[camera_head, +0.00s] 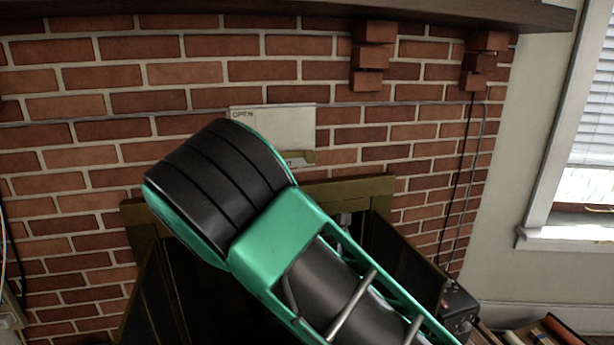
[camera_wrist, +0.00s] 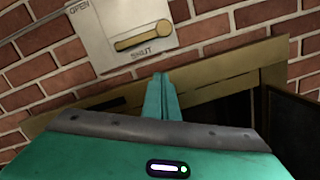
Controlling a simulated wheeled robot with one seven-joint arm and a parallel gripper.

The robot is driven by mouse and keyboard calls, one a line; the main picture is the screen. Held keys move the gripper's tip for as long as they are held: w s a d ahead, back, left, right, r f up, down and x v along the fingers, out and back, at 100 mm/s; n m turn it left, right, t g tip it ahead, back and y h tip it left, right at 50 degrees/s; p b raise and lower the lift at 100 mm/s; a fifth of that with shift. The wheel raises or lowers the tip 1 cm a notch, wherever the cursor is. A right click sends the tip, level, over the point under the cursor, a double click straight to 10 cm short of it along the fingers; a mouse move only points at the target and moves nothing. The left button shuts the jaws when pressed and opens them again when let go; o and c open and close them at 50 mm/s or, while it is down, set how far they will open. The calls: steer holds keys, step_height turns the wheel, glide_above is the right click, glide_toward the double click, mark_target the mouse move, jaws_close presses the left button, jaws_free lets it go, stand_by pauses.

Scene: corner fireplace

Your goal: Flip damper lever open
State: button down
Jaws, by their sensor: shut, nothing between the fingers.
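The damper plate (camera_head: 285,122) is a pale panel on the brick wall, marked OPEN at its upper left. In the wrist view the same plate (camera_wrist: 112,22) shows OPEN at the upper left and SHUT at the bottom. The brass damper lever (camera_wrist: 143,36) lies nearly level across its lower part, near the SHUT mark.
The brass fireplace frame (camera_wrist: 205,86) runs below the plate, around a dark opening. Its doors (camera_head: 402,262) stand open. A wooden mantel (camera_head: 440,10) juts out above, with brick corbels (camera_head: 369,57) under it. A window (camera_head: 588,150) is at the right.

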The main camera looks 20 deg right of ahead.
steer(key=w+d+r, duration=0.2)
steer(key=w+r, duration=0.2)
steer(key=w, duration=0.6)
steer(key=shift+d+r, duration=0.25)
steer(key=shift+r, duration=0.1)
stand_by(0.7)
stand_by(0.4)
